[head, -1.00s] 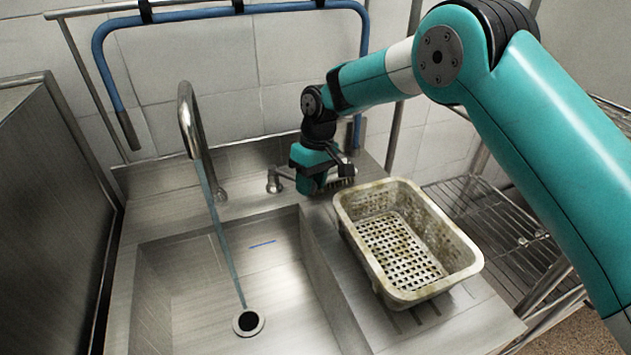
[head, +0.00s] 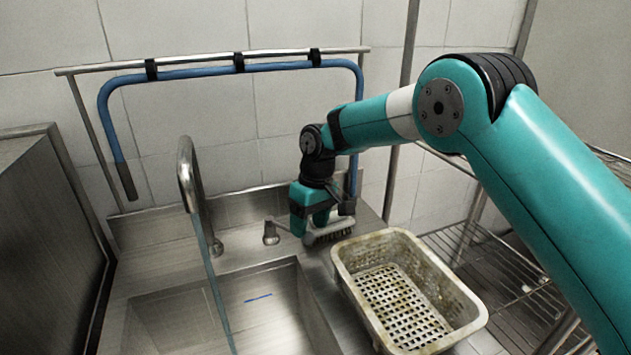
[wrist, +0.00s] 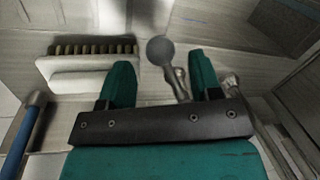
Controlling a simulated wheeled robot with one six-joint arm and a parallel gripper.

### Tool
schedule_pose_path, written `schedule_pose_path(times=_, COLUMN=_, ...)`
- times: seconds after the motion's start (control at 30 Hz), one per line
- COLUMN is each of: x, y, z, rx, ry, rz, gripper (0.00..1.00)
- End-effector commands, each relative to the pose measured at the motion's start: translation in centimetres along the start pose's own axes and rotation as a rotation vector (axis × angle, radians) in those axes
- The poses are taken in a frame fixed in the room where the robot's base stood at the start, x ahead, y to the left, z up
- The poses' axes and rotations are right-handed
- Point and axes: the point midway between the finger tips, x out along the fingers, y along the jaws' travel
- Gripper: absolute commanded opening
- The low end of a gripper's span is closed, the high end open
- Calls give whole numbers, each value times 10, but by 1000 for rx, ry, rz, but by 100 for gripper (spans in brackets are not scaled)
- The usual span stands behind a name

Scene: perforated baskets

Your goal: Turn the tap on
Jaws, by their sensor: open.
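The curved metal tap spout (head: 187,172) stands at the back of the sink, and a thin bluish stream (head: 213,275) hangs from it. The tap's small lever handle (head: 270,232) stands on the ledge right of the spout. My gripper (head: 312,232) points down just right of the handle. In the wrist view my gripper (wrist: 162,64) is open. The lever's round knob (wrist: 160,50) shows between the fingertips, with its stem running back between the fingers. I cannot tell whether any finger touches it.
A brush (head: 330,232) lies beside my gripper; it also shows left of the fingers in the wrist view (wrist: 85,75). A perforated basket (head: 455,330) stands on the right counter. A blue hose (head: 205,72) hangs on a rail behind. A wire rack (head: 490,260) is at right.

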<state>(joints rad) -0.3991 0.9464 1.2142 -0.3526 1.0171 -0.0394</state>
Motion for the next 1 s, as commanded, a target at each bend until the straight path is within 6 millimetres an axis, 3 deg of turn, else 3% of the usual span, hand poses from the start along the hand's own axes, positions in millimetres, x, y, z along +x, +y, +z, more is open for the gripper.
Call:
schedule_pose_path(times=0.3, x=-85, y=0, z=-1, rx=-1, ry=6, rz=1, gripper=58)
schedule_pose_path(times=0.5, x=-129, y=-1, z=-1, rx=-1, ry=2, rz=2, gripper=58)
schedule_pose_path(times=0.7, x=-146, y=0, z=0, rx=0, ry=1, rz=1, gripper=58)
schedule_pose_path(times=1.0, x=-146, y=0, z=0, rx=0, ry=1, rz=0, gripper=58)
